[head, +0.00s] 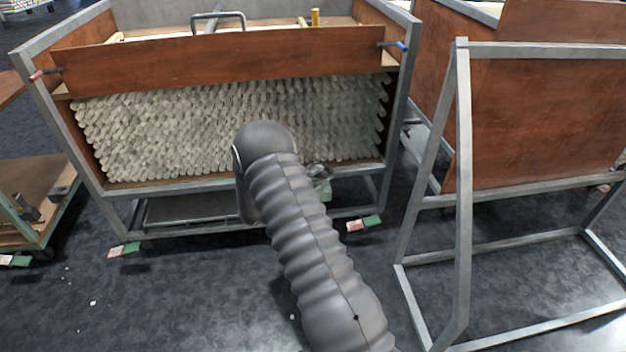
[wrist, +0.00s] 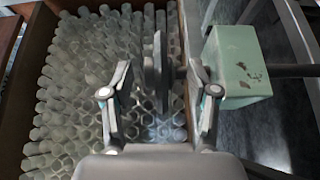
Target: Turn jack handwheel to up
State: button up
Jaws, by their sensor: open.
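The jack shows as a pale green, chipped box (wrist: 238,62) at the right of the wrist view. A thin dark grey upright piece, which looks like the handwheel (wrist: 158,55) seen edge-on, stands left of the box. My gripper (wrist: 159,78) is open, its two fingers to either side of this thin piece; I cannot tell if either touches it. In the head view my ribbed arm hides the gripper and the handwheel. Only a small greenish part of the jack (head: 320,182) shows beside the arm. The handwheel's turn position cannot be read.
A wheeled wooden crate with a grey metal frame (head: 402,95) holds stacked glass tubes (head: 180,130).

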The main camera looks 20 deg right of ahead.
grip_shut()
